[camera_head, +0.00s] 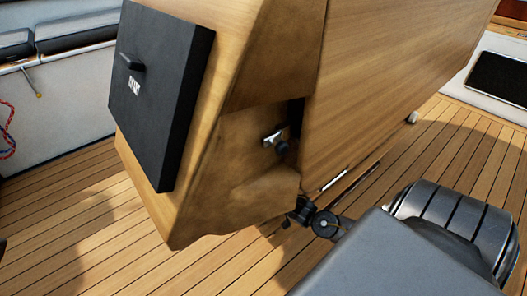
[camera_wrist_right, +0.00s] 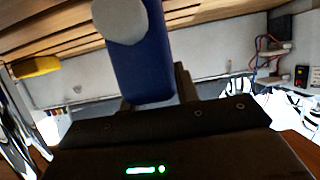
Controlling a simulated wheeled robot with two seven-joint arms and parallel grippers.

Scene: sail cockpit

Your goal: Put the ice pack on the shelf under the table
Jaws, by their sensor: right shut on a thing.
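In the right wrist view, a blue block with a pale grey round end, which I take to be the ice pack (camera_wrist_right: 143,62), stands out from my right gripper (camera_wrist_right: 155,100). The gripper's dark jaws are shut on it, with part of one finger showing beside it. In the head view, the wooden table (camera_head: 390,70) fills the middle, with a black panel (camera_head: 160,95) on its near end. I cannot make out the shelf under it.
Slatted wooden deck (camera_head: 85,215) lies open at the left. Dark cushions (camera_head: 75,30) line the bench at the upper left. The wrist view also shows a yellow thing (camera_wrist_right: 37,67) and red and blue lines (camera_wrist_right: 262,50).

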